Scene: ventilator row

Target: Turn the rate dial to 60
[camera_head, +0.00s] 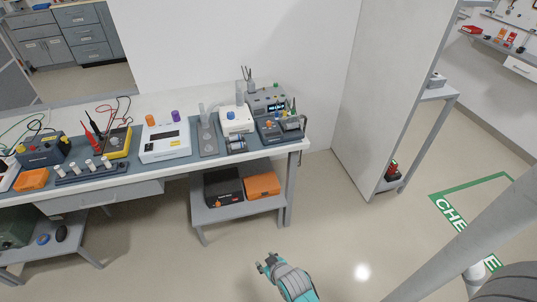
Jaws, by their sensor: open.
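A white box (165,142) with a small dark display stands on the long bench, left of the picture's middle. An orange knob (150,120) and a purple knob (175,115) sit at its back edge.
The bench (130,184) also carries a yellow meter (117,142), a grey display station (268,105) and several small tools. A lower shelf (215,213) holds a black case and an orange case (262,185). A pale partition (375,95) stands right. Floor before the bench is clear.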

